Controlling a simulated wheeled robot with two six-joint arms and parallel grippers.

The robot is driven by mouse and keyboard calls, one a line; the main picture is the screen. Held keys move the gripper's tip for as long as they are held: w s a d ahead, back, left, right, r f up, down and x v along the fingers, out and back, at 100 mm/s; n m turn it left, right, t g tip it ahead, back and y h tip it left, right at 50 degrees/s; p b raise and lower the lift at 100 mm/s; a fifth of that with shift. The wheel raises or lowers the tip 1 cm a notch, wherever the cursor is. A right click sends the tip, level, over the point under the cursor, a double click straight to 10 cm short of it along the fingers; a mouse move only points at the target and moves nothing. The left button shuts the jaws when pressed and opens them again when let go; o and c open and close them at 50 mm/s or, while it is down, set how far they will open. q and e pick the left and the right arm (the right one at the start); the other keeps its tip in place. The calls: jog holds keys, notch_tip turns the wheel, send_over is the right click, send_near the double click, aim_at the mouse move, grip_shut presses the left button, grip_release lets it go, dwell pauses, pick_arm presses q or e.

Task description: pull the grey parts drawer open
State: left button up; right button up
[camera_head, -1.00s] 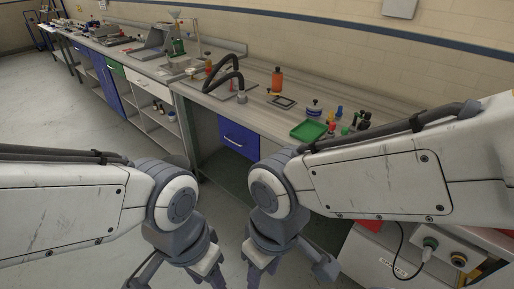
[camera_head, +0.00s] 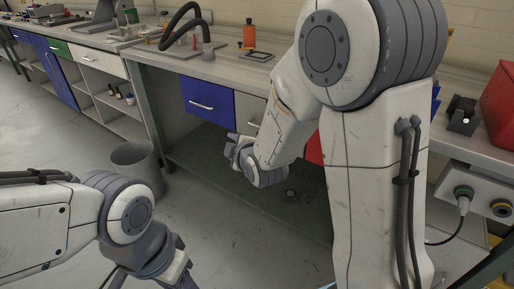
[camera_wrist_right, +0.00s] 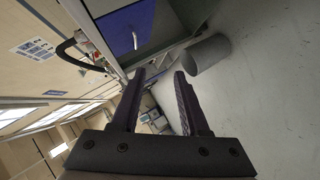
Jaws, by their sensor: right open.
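A grey drawer front (camera_head: 249,112) shows under the bench in the head view, just right of a blue drawer (camera_head: 208,101). My right arm hides its right part, and I cannot make out its handle. My right gripper (camera_head: 232,150) is in front of and below the grey drawer, apart from it. In the right wrist view my right gripper (camera_wrist_right: 160,74) is open with nothing between its fingers. The blue drawer (camera_wrist_right: 117,27) with its handle shows there at the top left. My left gripper (camera_head: 172,272) is low at the bottom of the head view; its fingers are not clear.
A grey bin (camera_head: 136,165) stands on the floor left of the bench's open bay; it also shows in the wrist view (camera_wrist_right: 207,54). A black hose (camera_head: 184,12) and an orange bottle (camera_head: 249,36) are on the bench top. A red box (camera_head: 500,103) stands at the right.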

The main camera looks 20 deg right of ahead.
jog(key=w+d+f+n+t+h+b, duration=0.4)
jog(key=d+f+t+b, duration=0.25)
jog(key=d+b, duration=0.45)
pick_arm(q)
notch_tip(320, 180, down, 13)
jog(key=shift+f, duration=0.2)
pick_arm(e)
jog(key=x, duration=0.3)
jog(key=d+x, duration=0.1)
jog(key=x, duration=0.2)
jog(key=f+x, duration=0.1)
jog(key=x, duration=0.3)
jog(key=shift+d, duration=0.15)
grip_shut()
jog(key=shift+s+g, duration=0.1)
jog(key=shift+g, duration=0.15)
